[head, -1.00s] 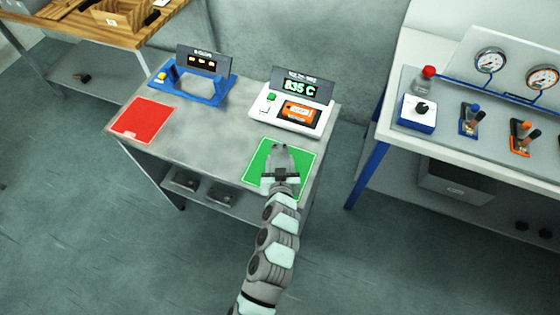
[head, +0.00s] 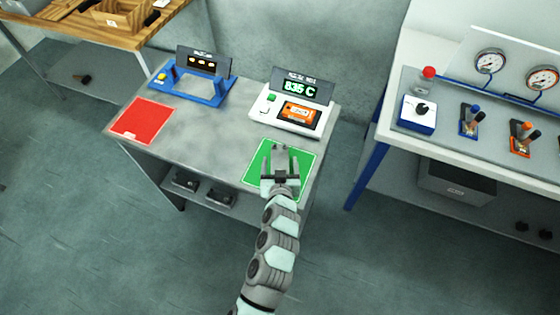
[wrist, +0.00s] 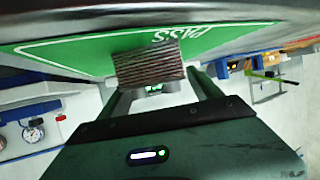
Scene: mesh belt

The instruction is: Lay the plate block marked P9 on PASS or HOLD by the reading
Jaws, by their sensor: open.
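My gripper (head: 281,160) is open over the green PASS mat (head: 306,166), at the front right of the grey table. In the wrist view, which is upside down, a grey-brown ribbed block (wrist: 150,64) sits against the PASS mat (wrist: 80,52) between the open fingers. No P9 mark shows on it, and in the head view I cannot make it out clearly. A white instrument (head: 262,112) behind the mat has a display (head: 300,89) that seems to read 835 C. An orange-faced piece (head: 299,113) lies on the instrument; its print is too small to read.
A red mat (head: 141,117) lies at the table's left; its label is unreadable. A blue-framed device (head: 203,92) with a small display stands behind it. Dark pieces lie on the shelf below. A bench with gauges (head: 490,60) stands to the right. The table's middle is clear.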

